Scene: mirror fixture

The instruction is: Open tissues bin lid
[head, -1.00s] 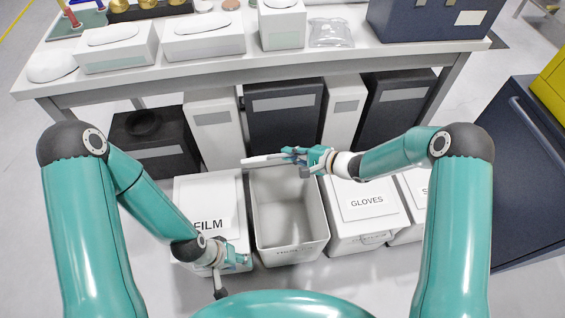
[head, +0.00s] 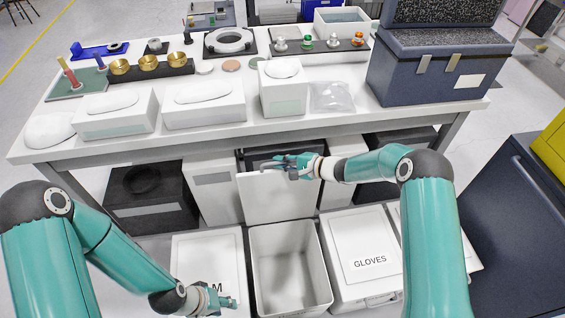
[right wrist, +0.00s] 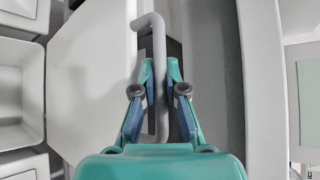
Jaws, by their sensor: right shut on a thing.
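The white open bin (head: 262,290) stands between the film and gloves bins; its inside looks empty. The writing on its front is cut off by the picture edge. Its white lid (head: 275,203) is raised at the back, its broad face showing to me. My right gripper (head: 297,163) is at the lid's upper edge. In the right wrist view my right gripper (right wrist: 160,72) is shut on the grey bar handle (right wrist: 152,28), beside the white lid (right wrist: 95,70). My left gripper (head: 228,302) is low over the front of the film bin; its finger opening is unclear.
The gloves bin (head: 366,250) and the film bin (head: 205,260) are closed on either side. The table (head: 215,138) overhangs behind the lid, with dark and white boxes underneath. A dark cabinet (head: 520,240) stands at the right.

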